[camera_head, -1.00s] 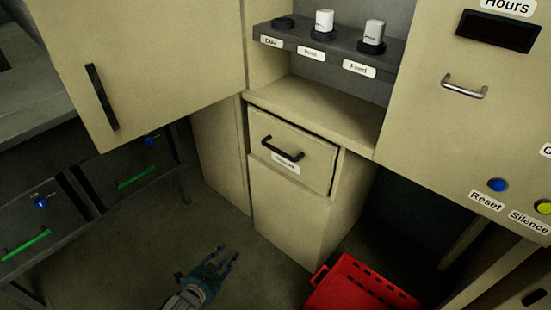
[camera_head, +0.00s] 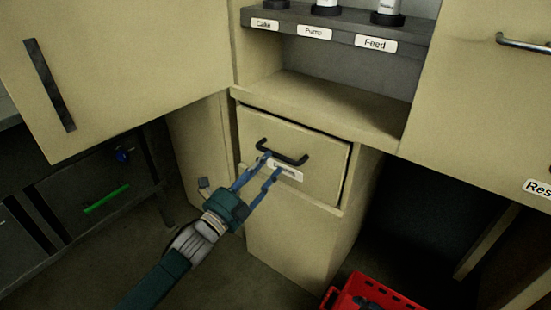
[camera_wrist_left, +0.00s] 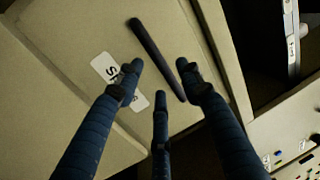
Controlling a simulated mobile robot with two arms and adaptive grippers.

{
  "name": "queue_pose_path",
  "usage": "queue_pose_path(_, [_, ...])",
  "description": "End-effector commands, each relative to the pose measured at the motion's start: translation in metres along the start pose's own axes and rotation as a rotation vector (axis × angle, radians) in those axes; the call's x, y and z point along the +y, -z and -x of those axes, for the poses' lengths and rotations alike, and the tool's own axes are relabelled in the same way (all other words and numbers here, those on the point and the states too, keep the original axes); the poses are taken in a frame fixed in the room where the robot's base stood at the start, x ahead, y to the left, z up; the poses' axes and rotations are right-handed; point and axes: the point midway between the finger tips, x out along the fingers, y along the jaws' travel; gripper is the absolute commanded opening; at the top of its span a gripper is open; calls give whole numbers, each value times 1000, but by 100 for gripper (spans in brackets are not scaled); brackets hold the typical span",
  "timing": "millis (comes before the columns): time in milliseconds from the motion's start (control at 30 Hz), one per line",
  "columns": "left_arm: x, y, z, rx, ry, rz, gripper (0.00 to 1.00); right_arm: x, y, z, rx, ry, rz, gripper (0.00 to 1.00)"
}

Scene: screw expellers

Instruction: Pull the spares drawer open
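The spares drawer (camera_head: 318,163) is a beige front with a black bar handle (camera_head: 283,152) and a white label (camera_head: 286,171) below it. A dark gap shows along its top and right edges; I cannot tell if it is ajar. My left gripper (camera_head: 267,167) is open and empty, its fingertips just below the handle and in front of the label. In the left wrist view the dark handle (camera_wrist_left: 155,55) runs diagonally just beyond the spread blue fingers (camera_wrist_left: 159,85), which partly cover the label (camera_wrist_left: 104,66). Contact is not clear. My right gripper is out of view.
A shelf (camera_head: 340,105) is above the drawer, with labelled items higher up. A red crate (camera_head: 350,298) stands on the floor at lower right. A beige cabinet door with a long black handle (camera_head: 50,85) hangs at upper left. The floor before the drawer is open.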

Motion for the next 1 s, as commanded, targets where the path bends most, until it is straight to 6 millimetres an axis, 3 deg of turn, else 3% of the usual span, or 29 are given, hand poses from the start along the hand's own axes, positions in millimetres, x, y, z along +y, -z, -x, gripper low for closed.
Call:
queue_pose_path(100, [1,0,-20,0,1,2,37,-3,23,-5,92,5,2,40])
queue_pose_path(300, [2,-1,-42,-1,-1,2,37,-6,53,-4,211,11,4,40])
queue_pose_path(500, [1,0,-51,-1,-1,2,37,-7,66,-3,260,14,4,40])
queue_pose_path(767, [1,0,-51,-1,-2,2,37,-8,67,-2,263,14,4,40])
queue_pose_path(933, [1,-1,-51,-1,-1,3,3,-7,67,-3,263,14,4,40])
queue_pose_path(1000, [1,-1,-51,-1,-1,3,0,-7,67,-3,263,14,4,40])
